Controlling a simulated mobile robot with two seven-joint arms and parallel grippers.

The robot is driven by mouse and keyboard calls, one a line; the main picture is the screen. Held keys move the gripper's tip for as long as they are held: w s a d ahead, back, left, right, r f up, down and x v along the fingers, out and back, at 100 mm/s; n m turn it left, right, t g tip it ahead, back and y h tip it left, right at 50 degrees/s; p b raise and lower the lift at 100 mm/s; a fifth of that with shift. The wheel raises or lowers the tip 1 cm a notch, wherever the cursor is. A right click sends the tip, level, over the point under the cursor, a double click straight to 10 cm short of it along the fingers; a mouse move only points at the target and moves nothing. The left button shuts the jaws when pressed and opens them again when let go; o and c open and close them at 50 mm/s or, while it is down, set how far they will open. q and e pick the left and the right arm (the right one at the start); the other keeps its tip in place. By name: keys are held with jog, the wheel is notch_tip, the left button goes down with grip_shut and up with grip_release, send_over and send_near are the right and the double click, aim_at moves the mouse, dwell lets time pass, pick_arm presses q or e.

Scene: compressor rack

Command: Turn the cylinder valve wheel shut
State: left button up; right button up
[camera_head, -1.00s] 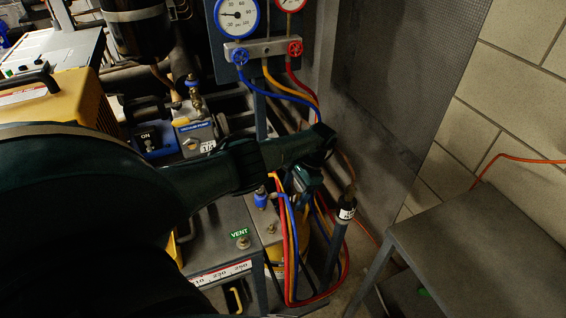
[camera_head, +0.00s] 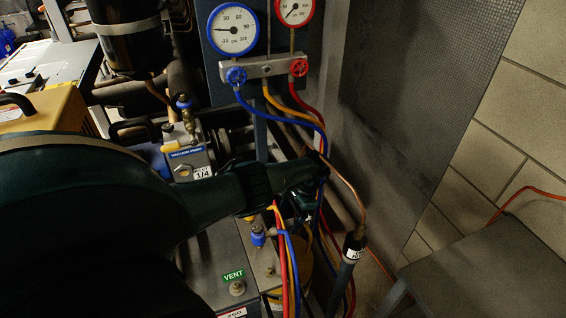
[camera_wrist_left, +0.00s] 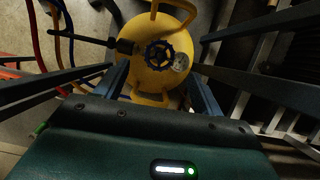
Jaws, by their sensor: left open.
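The cylinder valve wheel (camera_wrist_left: 159,55) is a dark blue, lobed handwheel on top of a yellow cylinder (camera_wrist_left: 148,22) in the left wrist view. My left gripper (camera_wrist_left: 160,78) is open, with one finger on each side of the picture below the wheel. The wheel shows beyond and between the fingers, and I see no contact. In the head view my left arm reaches in from the left, and its gripper (camera_head: 304,200) points down among the hoses. The wheel is hidden there; a little yellow of the cylinder (camera_head: 299,274) shows below. My right gripper is in neither view.
A gauge manifold (camera_head: 267,67) with blue and red knobs hangs behind, its hoses running down beside my gripper. A dark labelled pipe (camera_head: 347,268) stands to the right. Dark frame bars (camera_wrist_left: 270,88) flank the cylinder. A grey table (camera_head: 500,275) is at lower right.

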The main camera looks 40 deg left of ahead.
pick_arm(q)
jog(key=b+x, duration=0.2)
jog(key=x, duration=0.3)
jog(key=shift+f, duration=0.35)
jog(key=shift+s, duration=0.1)
jog(key=shift+c, duration=0.3)
jog(key=c, duration=0.9)
